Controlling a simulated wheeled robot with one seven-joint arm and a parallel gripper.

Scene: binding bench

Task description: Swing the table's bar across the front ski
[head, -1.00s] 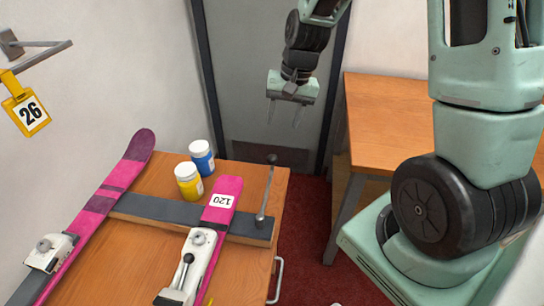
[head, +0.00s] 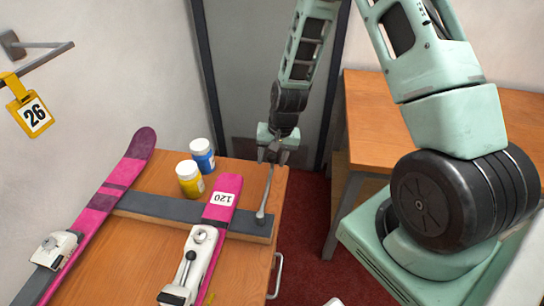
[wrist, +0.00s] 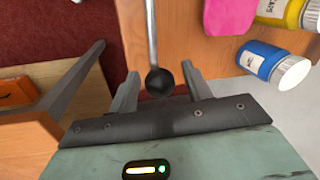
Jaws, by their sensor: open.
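The metal bar (head: 265,195) stands at the right end of the dark cross strip (head: 150,206) on the bench, beside the front ski. It is a thin rod with a dark ball at its far end. My gripper (head: 272,158) is open at that end; in the wrist view the ball (wrist: 159,81) lies between the spread fingers (wrist: 158,88), with no clear contact. The front ski (head: 223,203) is pink, has a "120" label and a white binding (head: 195,262), and lies across the strip left of the bar. The bar does not lie over it.
A second pink ski (head: 100,205) lies at the left. A yellow jar (head: 190,181) and a blue jar (head: 202,158) stand near the bench's back edge. A yellow "26" tag (head: 30,113) hangs from a wall hook. Another wooden table (head: 390,125) stands at the right.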

